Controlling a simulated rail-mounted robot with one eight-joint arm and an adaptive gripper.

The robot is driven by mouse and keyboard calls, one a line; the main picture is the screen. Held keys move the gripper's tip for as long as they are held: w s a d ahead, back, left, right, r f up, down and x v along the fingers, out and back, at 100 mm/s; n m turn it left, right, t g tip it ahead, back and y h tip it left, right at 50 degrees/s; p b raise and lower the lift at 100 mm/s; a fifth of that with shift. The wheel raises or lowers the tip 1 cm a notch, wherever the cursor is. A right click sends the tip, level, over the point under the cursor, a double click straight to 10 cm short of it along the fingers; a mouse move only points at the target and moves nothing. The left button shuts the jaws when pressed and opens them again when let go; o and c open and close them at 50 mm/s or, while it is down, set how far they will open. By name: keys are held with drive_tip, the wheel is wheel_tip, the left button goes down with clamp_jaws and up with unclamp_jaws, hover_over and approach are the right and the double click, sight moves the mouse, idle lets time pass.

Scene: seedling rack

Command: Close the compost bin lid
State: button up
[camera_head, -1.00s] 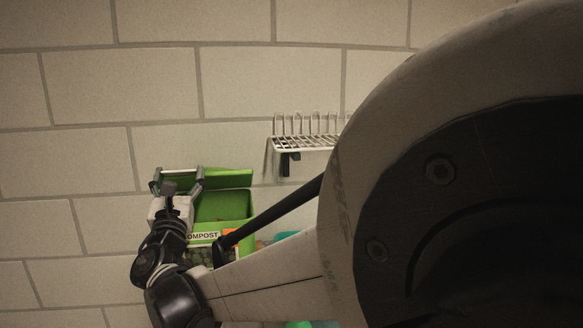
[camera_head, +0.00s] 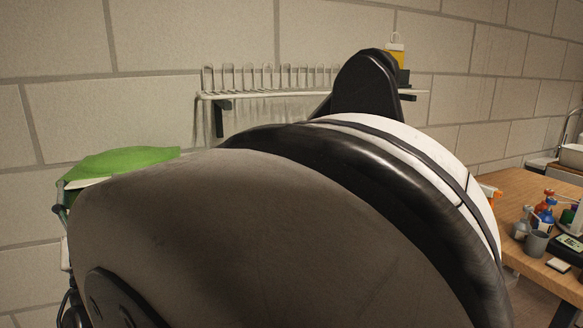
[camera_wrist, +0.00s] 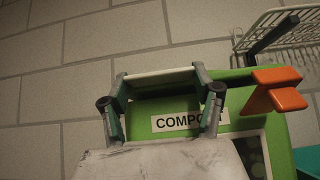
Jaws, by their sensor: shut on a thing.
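The green compost bin (camera_wrist: 258,125) stands against the wall in the wrist view, with a white COMPOST label on its front. My gripper (camera_wrist: 160,82) has its two fingers at the ends of a pale bar (camera_wrist: 155,77), which looks like the handle of the lid, and is shut on it. Green shows between the fingers behind the bar. In the head view the green lid (camera_head: 125,160) shows at the left, its top sloping; my arm hides most of the bin and the gripper. How far the lid is open I cannot tell.
An orange bracket-like part (camera_wrist: 276,90) sticks out at the bin's right. A white wire rack (camera_head: 265,93) hangs on the wall to the right of the bin. A wooden table (camera_head: 530,200) with bottles and a grey cup (camera_head: 536,243) stands far right.

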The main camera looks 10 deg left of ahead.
drive_tip(key=shift+f+y, duration=0.15)
drive_tip(key=shift+y, duration=0.15)
drive_tip(key=o, duration=1.7)
drive_tip(key=shift+w, duration=0.1)
drive_tip(key=shift+o, duration=0.2)
drive_tip(key=v, duration=1.2)
